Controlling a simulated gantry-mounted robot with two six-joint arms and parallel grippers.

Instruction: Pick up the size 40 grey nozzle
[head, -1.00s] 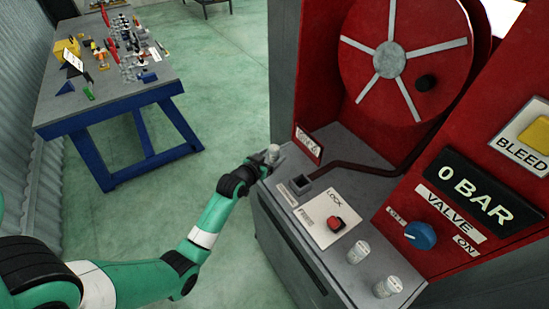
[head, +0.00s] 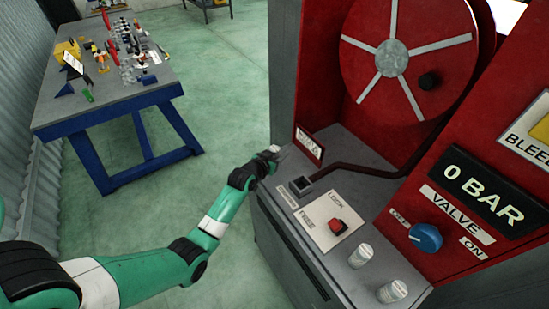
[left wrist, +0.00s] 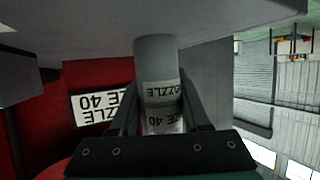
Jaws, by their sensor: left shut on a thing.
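The size 40 grey nozzle (left wrist: 155,58) is a grey cylinder with a white label reading NOZZLE 40, upside down in the left wrist view. My left gripper (left wrist: 160,92) is shut on it, one finger on each side. My right gripper is not in view.
The NOZZLE 40 sign (head: 308,146) stands close to the gripper. A square socket (head: 301,185), a red button (head: 337,226) and two pale cylinders (head: 361,255) (head: 392,291) are on the machine top. A cluttered workbench (head: 105,103) stands at the left, with open floor between.

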